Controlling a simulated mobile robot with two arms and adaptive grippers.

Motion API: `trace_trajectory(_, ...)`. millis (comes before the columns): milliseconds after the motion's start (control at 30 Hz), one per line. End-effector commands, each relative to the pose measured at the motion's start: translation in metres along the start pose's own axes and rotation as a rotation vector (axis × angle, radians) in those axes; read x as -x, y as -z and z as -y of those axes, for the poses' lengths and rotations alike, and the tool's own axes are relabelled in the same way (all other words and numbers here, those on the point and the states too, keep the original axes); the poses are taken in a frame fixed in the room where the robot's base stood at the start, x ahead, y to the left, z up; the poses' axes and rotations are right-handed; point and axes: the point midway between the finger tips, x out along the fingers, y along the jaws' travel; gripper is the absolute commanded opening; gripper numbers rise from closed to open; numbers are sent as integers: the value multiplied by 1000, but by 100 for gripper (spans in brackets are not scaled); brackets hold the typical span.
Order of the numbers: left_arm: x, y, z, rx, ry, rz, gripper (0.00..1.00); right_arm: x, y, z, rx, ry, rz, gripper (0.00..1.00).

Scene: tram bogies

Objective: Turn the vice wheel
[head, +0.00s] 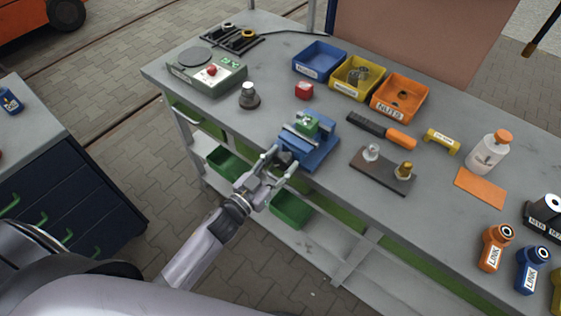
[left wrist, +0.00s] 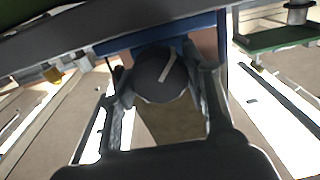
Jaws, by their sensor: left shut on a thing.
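A blue vice (head: 310,145) with a green block (head: 307,122) in its top stands at the front edge of the grey workbench. My left gripper (head: 276,160) is at the front of the vice, over the bench edge. In the left wrist view the vice wheel (left wrist: 161,75) is a dark round knob with a pale line mark, tilted up to the right. The left fingers (left wrist: 165,100) are on either side of the wheel and shut on it. In the head view the wheel is mostly hidden by the gripper. My right gripper is not in view.
On the workbench (head: 290,205) are a green scale-like box (head: 207,75), blue (head: 320,60), yellow (head: 357,76) and orange (head: 400,97) bins, a file (head: 381,131) and a white bottle (head: 488,152). Green bins (head: 291,210) sit on the lower shelf.

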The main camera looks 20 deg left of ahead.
Motion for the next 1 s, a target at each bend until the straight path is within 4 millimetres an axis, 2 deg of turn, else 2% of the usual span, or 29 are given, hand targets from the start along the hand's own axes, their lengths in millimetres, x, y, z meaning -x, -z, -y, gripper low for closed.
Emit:
trace_trajectory(267,0,0,0,-124,0,0,16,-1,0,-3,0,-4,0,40)
trace_trajectory(1000,0,-2,-2,-782,0,-1,16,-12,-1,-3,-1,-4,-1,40)
